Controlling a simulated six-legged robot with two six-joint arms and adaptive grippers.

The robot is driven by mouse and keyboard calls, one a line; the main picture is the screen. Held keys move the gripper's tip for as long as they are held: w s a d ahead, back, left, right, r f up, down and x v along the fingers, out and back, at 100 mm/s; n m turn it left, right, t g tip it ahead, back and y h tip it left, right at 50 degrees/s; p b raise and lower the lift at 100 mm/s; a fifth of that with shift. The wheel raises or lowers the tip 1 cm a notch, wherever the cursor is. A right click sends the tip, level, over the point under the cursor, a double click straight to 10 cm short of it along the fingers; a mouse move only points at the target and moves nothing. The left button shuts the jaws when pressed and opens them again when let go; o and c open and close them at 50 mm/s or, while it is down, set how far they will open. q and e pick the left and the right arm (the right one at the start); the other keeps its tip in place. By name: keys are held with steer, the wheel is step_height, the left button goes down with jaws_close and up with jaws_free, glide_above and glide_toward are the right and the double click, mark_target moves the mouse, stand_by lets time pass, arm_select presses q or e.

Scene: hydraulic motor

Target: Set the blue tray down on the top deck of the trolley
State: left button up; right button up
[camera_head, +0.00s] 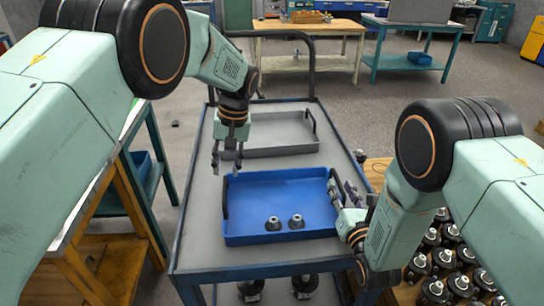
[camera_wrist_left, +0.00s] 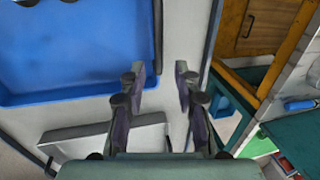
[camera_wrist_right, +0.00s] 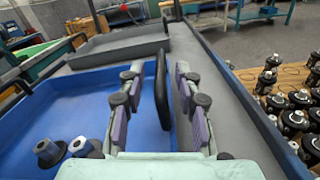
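The blue tray (camera_head: 262,186) appears to lie flat on the top deck (camera_head: 202,215) of the trolley, with two small metal parts (camera_head: 285,222) inside. Its black handles are on its left and right sides. My left gripper (camera_head: 228,160) is open and empty above the tray's back-left area. In the left wrist view its fingers (camera_wrist_left: 161,85) are apart, with the left handle (camera_wrist_left: 158,30) beyond them. My right gripper (camera_head: 345,188) is at the tray's right side. In the right wrist view its fingers (camera_wrist_right: 155,85) stand apart on either side of the right handle (camera_wrist_right: 163,88).
A grey tray (camera_head: 270,151) lies behind the blue tray on the deck. The trolley's push bar (camera_head: 285,36) rises at the back. Several black motors (camera_head: 440,262) stand on a wooden surface at the right. A wooden-framed bench (camera_head: 100,215) is close on the left.

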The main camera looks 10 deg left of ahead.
steer(key=shift+w+f, duration=0.1)
steer(key=shift+w, duration=0.05)
steer(key=v, duration=1.2)
arm_select(q)
step_height(320, 180, up, 6)
steer(key=d, duration=0.1)
steer(key=shift+w+r, duration=0.15)
steer(key=shift+w, duration=0.05)
steer(key=shift+d, duration=0.1)
